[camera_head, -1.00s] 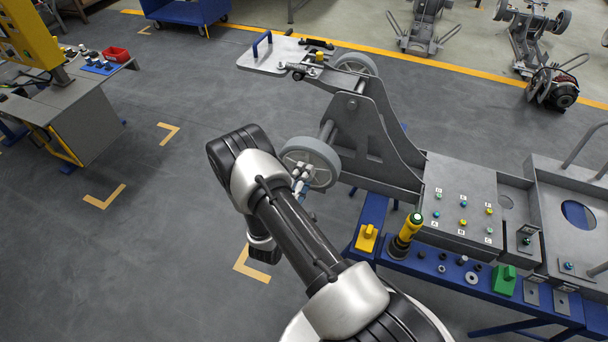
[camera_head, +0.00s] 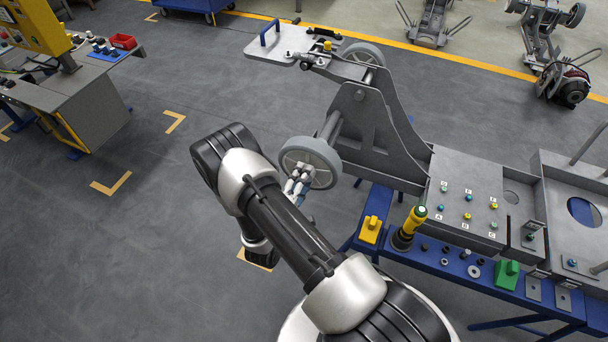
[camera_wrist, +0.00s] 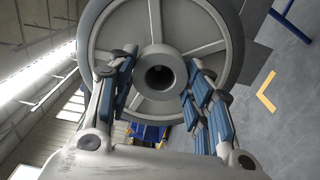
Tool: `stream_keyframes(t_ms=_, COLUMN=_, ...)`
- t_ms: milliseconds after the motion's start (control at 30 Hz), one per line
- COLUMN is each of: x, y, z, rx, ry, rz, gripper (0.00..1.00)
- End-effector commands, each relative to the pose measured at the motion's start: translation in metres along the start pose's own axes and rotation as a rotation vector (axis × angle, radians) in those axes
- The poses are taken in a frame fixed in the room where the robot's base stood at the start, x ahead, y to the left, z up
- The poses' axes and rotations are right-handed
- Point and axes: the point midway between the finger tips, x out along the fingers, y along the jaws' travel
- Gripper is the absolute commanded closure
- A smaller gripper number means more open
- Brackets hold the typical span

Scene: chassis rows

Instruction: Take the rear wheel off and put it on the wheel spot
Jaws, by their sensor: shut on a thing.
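The rear wheel (camera_head: 311,162) is a grey-tyred spoked wheel at the near left side of the grey chassis (camera_head: 370,125). My gripper (camera_head: 300,180) is shut on its hub from the outer side. In the wrist view the wheel (camera_wrist: 218,20) fills the top, with my gripper's fingers (camera_wrist: 160,72) on either side of the round hub. A bare length of axle (camera_head: 331,125) shows between wheel and chassis; whether the wheel still sits on its end is hidden. Yellow corner marks (camera_head: 110,185) frame a floor area at left; I cannot tell whether this is the wheel spot.
A blue bench (camera_head: 440,262) with a yellow-black tool (camera_head: 409,228), a yellow block (camera_head: 370,229) and a green block (camera_head: 507,274) stands at right. Another wheel (camera_head: 365,52) is at the chassis's far end. A workstation (camera_head: 80,105) stands far left. The floor between is clear.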

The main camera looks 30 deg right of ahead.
Motion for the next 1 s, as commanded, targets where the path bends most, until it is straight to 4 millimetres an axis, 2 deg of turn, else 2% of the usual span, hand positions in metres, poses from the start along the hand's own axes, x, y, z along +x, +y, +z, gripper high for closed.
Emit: stream_keyframes(t_ms=1000, x=-0.044, y=0.001, z=-0.001, rx=0.000, ry=0.001, rz=0.003, gripper=0.97)
